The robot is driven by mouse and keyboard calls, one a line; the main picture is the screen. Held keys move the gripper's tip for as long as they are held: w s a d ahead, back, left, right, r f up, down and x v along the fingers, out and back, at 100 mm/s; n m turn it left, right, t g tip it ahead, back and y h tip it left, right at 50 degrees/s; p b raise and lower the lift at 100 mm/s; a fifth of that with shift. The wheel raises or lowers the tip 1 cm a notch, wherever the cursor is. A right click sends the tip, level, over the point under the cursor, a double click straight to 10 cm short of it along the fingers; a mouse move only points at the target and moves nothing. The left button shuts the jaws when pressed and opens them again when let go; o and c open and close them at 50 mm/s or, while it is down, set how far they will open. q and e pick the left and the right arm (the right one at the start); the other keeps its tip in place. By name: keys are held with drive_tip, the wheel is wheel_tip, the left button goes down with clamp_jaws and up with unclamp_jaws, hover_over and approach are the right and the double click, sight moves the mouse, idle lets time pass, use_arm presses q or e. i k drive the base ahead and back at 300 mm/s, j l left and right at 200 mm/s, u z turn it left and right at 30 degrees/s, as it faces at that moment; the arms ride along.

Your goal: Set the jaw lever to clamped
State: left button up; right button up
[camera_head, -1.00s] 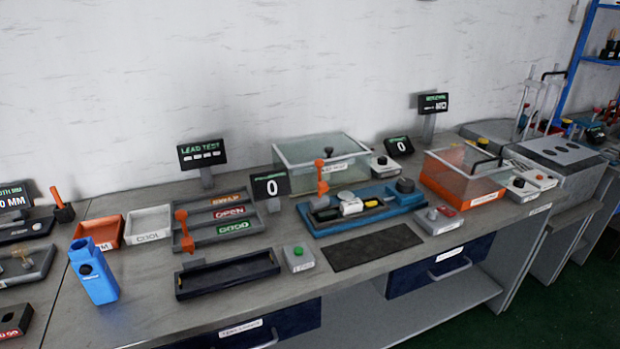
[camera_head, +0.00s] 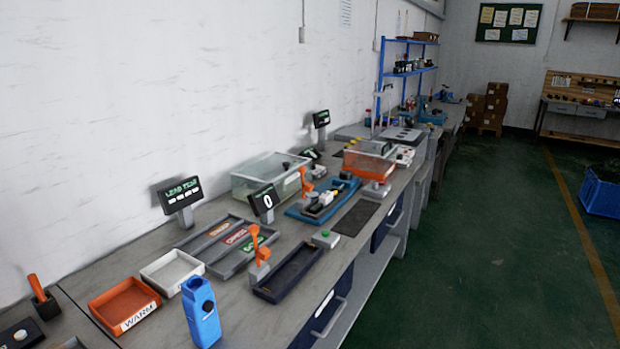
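Several orange levers stand on the bench, and I cannot tell by label which is the jaw lever. One orange lever (camera_head: 305,181) stands upright at the blue fixture (camera_head: 296,211), which holds small white and black parts. Another orange lever (camera_head: 254,242) stands on a grey block beside the dark tray (camera_head: 263,293). A third orange lever (camera_head: 37,288) leans on a black block at the far left. The lever positions are too small to read as clamped or not. Neither of my grippers is in view.
A blue holder (camera_head: 201,315) stands at the bench's near edge beside an orange WARM tray (camera_head: 103,305) and a white tray (camera_head: 152,274). A clear-lidded box (camera_head: 244,183) is behind the blue fixture. Green floor (camera_head: 480,250) to the right is open.

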sight(308, 187)
drive_tip(key=k+j+u, duration=0.15)
drive_tip(key=j, duration=0.15)
drive_tip(key=i+l+u, duration=0.1)
drive_tip(key=u, duration=0.25)
drive_tip(key=i+l+u, duration=0.1)
drive_tip(key=l+u, duration=0.25)
drive_tip(key=i+l+u, duration=0.1)
drive_tip(key=u, duration=0.25)
drive_tip(key=i+l+u, duration=0.15)
drive_tip(key=l, duration=0.55)
drive_tip(key=i+l+u, duration=0.1)
drive_tip(key=l, duration=0.65)
drive_tip(key=i+l+u, duration=0.15)
drive_tip(key=l, duration=0.6)
drive_tip(key=l+u, duration=0.15)
drive_tip(key=l, duration=0.6)
drive_tip(key=i, duration=0.05)
